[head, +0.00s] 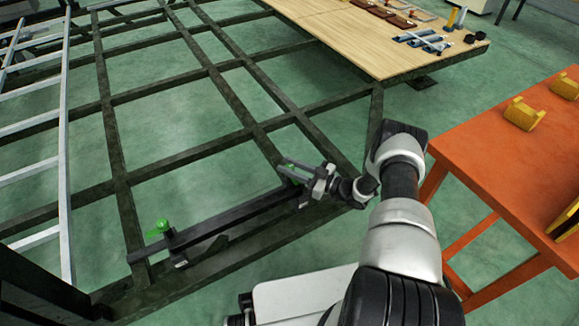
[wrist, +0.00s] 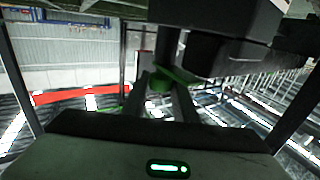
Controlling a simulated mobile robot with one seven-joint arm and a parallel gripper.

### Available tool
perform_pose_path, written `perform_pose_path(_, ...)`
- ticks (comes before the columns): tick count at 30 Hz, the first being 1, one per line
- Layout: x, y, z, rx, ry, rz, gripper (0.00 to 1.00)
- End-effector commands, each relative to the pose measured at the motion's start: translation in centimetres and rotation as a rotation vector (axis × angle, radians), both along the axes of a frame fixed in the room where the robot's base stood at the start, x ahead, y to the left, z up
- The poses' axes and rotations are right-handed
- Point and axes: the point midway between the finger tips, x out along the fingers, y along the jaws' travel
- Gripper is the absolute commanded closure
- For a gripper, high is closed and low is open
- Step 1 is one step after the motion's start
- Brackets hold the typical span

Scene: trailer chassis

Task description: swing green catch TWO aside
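A long dark bar (head: 235,215) lies along the near edge of the dark chassis frame. A green catch (head: 162,227) with a round knob stands at the bar's left end. A second green piece (head: 299,165) shows at the right end, partly hidden by my gripper (head: 303,172). I cannot read any number on either. In the wrist view, a green catch (wrist: 163,80) sits between the tips of my gripper's two grey fingers (wrist: 163,92), under a dark block (wrist: 215,25). The fingers stand apart with the green part at their ends; whether they press on it is unclear.
An orange table (head: 505,150) with yellow blocks (head: 523,114) stands to the right. A wooden deck (head: 345,40) with small parts lies at the back. A light ladder-like rack (head: 40,125) is on the left. Green floor shows between the chassis beams (head: 190,150).

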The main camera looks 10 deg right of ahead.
Motion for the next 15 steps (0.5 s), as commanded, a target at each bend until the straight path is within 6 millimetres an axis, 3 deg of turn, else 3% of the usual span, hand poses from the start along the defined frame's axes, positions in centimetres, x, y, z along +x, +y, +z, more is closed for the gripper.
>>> perform_pose_path(3,-0.01,-0.02,-0.01,0.000,0.000,0.000,0.96)
perform_pose_path(15,-0.02,-0.04,-0.02,0.000,0.000,-0.001,0.96)
